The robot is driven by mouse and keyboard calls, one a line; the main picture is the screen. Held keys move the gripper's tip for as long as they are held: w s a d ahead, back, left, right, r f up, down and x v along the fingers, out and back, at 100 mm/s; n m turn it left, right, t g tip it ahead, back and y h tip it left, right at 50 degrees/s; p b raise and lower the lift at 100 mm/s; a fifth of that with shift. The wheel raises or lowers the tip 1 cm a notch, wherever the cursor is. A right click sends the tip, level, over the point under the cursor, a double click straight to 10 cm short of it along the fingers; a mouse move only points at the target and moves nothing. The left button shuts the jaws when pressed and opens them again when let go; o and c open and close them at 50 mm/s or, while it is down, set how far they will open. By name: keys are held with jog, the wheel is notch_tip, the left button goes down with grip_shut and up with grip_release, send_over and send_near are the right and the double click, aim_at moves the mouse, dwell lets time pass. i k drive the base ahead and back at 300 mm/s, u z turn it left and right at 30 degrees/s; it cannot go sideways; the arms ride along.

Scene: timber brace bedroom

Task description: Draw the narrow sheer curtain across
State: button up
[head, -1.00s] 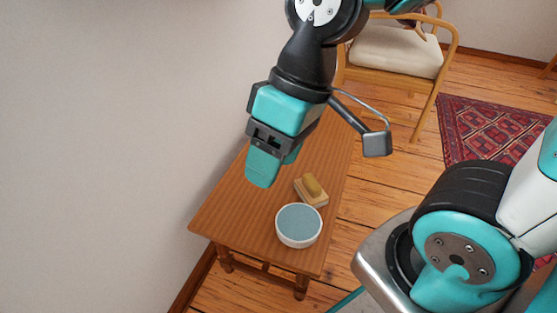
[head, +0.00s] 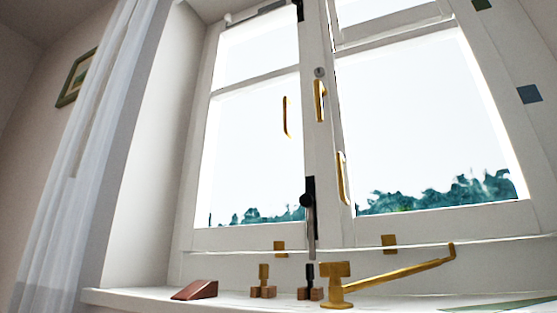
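A white sheer curtain (head: 70,185) hangs in narrow gathered folds at the left of the window, beside the reveal. It slants from the top of the head view to the lower left edge, and both its ends are cut off by the frame. The window (head: 405,120) is uncovered, with white frames and brass handles. My gripper is not in this view.
The white sill (head: 125,297) carries a reddish wedge (head: 195,289), small wooden blocks with pegs (head: 263,290), and a brass stay (head: 395,272) reaching right. A framed picture (head: 76,78) hangs on the left wall.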

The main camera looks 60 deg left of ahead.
aim_at(51, 297)
jog(key=k, duration=0.4)
jog(key=u, duration=3.95)
jog(key=k, duration=1.15)
jog(key=z, duration=0.9)
jog(key=i, duration=1.85)
jog(key=z, duration=0.55)
